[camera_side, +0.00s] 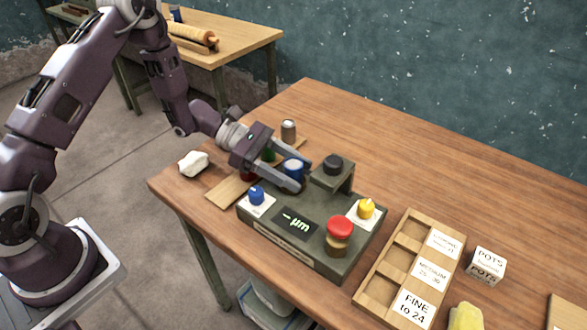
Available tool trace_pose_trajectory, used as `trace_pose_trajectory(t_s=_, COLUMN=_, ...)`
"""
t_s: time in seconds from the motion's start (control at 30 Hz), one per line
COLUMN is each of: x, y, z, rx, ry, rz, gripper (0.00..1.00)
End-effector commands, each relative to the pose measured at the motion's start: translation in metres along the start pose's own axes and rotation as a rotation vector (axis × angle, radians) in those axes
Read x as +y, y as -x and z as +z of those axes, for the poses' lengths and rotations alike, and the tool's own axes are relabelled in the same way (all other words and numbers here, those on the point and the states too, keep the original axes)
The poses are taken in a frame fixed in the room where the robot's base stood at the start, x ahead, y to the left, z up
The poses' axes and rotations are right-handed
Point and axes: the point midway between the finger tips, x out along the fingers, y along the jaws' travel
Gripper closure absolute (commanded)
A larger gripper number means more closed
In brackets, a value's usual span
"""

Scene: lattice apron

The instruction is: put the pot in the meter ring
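A small blue-topped pot (293,167) sits between the fingers of my gripper (300,178), at the back left edge of the meter. My gripper points right and down, and its fingers appear closed on the pot's sides. The pot's lower part is hidden by the near finger. The meter (283,242) is a grey-green box with a lit "µm" display and a raised bracket with a black cap (333,163). I cannot make out the ring; the fingers and bracket cover that area.
A wooden strip (222,193) behind the meter carries red (247,175) and green (268,155) items, partly hidden. A grey cylinder (288,130) stands behind. The meter bears a red button (340,228), blue knob (257,194) and yellow knob (366,208). A labelled sorting tray (384,288) stands right.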

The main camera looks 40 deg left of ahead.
Motion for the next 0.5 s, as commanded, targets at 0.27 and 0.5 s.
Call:
trace_pose_trajectory(t_s=0.27, x=0.000, y=0.000, z=0.000, rx=0.000, ry=0.000, rz=0.000, gripper=0.41)
trace_pose_trajectory(t_s=0.5, x=0.002, y=0.038, z=0.003, rx=0.001, ry=0.000, rz=0.007, gripper=0.41)
